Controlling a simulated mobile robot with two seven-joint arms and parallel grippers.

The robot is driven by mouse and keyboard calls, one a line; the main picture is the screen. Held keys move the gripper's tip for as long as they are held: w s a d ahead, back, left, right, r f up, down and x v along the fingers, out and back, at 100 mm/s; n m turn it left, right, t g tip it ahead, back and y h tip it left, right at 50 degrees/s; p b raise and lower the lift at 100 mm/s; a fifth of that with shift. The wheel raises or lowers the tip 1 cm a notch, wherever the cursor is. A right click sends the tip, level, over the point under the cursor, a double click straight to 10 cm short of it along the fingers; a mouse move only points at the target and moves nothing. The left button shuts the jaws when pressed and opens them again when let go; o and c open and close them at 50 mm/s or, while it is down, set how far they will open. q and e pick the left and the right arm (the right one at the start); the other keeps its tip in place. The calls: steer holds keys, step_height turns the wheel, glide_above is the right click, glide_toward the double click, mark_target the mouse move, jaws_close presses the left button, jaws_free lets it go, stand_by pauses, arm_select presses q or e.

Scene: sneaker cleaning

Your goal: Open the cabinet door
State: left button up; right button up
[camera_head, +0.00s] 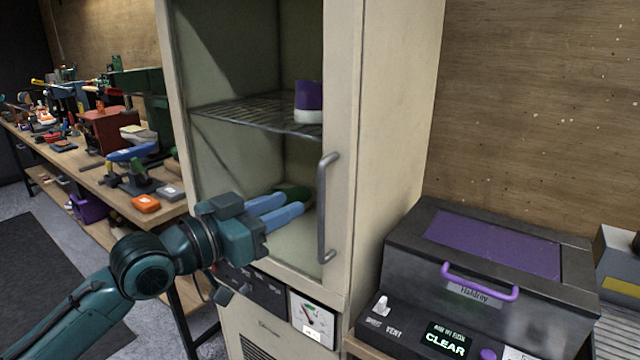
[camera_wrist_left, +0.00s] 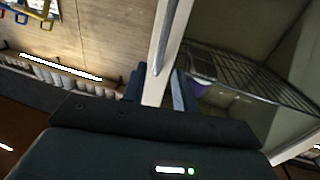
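The tall cream cabinet (camera_head: 390,130) stands in the middle of the head view. Its windowed door (camera_head: 339,120) looks closed, with no clear gap at its edge. A grey bar handle (camera_head: 326,208) runs upright on the door's right side. My left gripper (camera_head: 287,207) is in front of the window, left of the handle, its two blue fingers spread and pointing right. I see no contact with the handle. In the left wrist view, the cream door edge (camera_wrist_left: 168,45) shows between the left gripper's fingers (camera_wrist_left: 158,88). My right gripper is out of view.
A purple and white shoe (camera_head: 309,102) sits on the wire shelf (camera_head: 255,117) inside. A dark machine (camera_head: 405,253) with a purple-handled lid stands close on the right. A cluttered workbench (camera_head: 95,170) is on the left.

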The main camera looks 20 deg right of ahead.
mark_target(319, 191)
arm_select(q)
steer(key=p+x, duration=0.1)
steer(key=x, duration=0.8)
steer(key=shift+c, duration=0.3)
jaws_close()
